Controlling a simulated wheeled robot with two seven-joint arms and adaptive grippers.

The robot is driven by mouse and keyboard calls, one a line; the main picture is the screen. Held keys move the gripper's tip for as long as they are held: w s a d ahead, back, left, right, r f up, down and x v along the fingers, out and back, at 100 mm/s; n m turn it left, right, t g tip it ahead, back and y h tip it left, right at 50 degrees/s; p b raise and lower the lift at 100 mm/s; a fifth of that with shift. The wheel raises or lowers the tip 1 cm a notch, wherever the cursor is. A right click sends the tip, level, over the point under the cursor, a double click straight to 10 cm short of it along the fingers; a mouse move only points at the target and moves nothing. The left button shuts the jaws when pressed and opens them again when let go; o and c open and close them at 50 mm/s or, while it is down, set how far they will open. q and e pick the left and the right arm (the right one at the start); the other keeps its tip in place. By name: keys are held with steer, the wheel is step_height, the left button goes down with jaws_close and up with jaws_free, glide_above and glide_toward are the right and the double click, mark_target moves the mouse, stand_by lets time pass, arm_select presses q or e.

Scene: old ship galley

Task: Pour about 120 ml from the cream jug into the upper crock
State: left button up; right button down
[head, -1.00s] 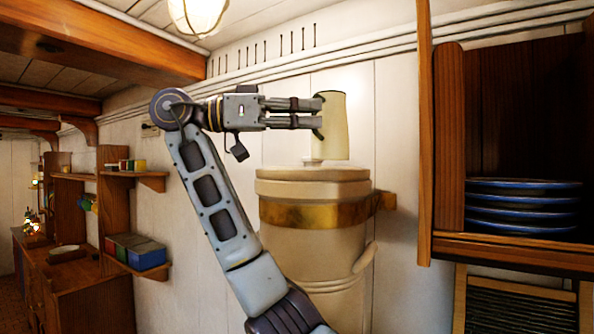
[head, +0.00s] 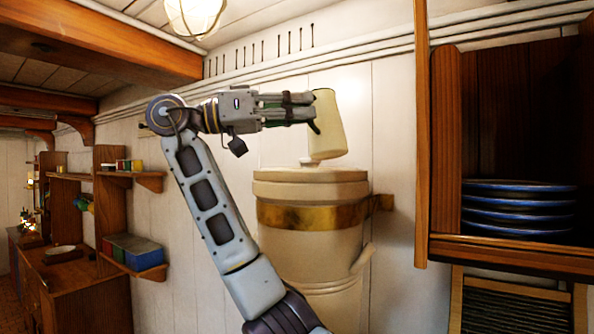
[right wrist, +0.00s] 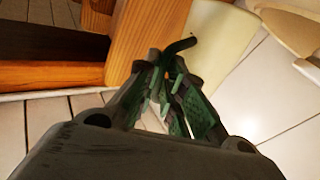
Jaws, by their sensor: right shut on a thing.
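The cream jug (head: 328,130) is a plain, pale, tapered vessel, narrower at its top. It is held above the crock, slightly tilted with its top leaning left. My right gripper (head: 312,109) is shut on the jug's upper left side. The jug also shows in the right wrist view (right wrist: 222,38), beyond the green-padded fingers (right wrist: 172,65). The upper crock (head: 300,242) is a large cream vessel with a brass band, directly below the jug. A small pale knob shows on its top; its inside is hidden. The jug's contents are hidden too. My left gripper is out of view.
A wooden rack (head: 445,150) with stacked blue-rimmed plates (head: 518,212) stands to the right of the crock. Shelves with small boxes (head: 135,250) are at left. A ceiling lamp (head: 195,15) hangs above. White wall panels are close behind the jug.

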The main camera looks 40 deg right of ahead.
steer(key=w+n+t+h, duration=0.1)
steer(key=n, duration=0.3)
steer(key=w+f+n+t+h, duration=0.1)
steer(key=w+n, duration=0.1)
steer(key=n, duration=0.2)
steer(key=w+f+n+t+h+b, duration=0.1)
steer(key=n+h, duration=0.1)
steer(key=n, duration=0.2)
steer(key=shift+w+d+n, duration=0.2)
steer(key=shift+w+n, duration=0.05)
steer(key=shift+n, duration=0.15)
steer(key=shift+w+f+n+t+h, duration=0.25)
steer(key=shift+n+t, duration=0.35)
steer(key=shift+n, duration=0.3)
steer(key=shift+w+d+n, duration=0.1)
steer(key=shift+w+n, duration=0.05)
steer(key=shift+n, duration=0.15)
steer(key=shift+w+f+n+t, duration=0.15)
steer(key=shift+w+n+t, duration=0.25)
steer(key=shift+n, duration=0.1)
steer(key=shift+w+n+t+h, duration=0.25)
steer(key=shift+n+t+h, duration=0.1)
steer(key=shift+n, duration=0.15)
steer(key=shift+w+r+n+t, duration=0.25)
steer(key=shift+w+n+t, duration=0.1)
steer(key=shift+n, duration=0.65)
stand_by(1.2)
steer(key=shift+s, duration=0.1)
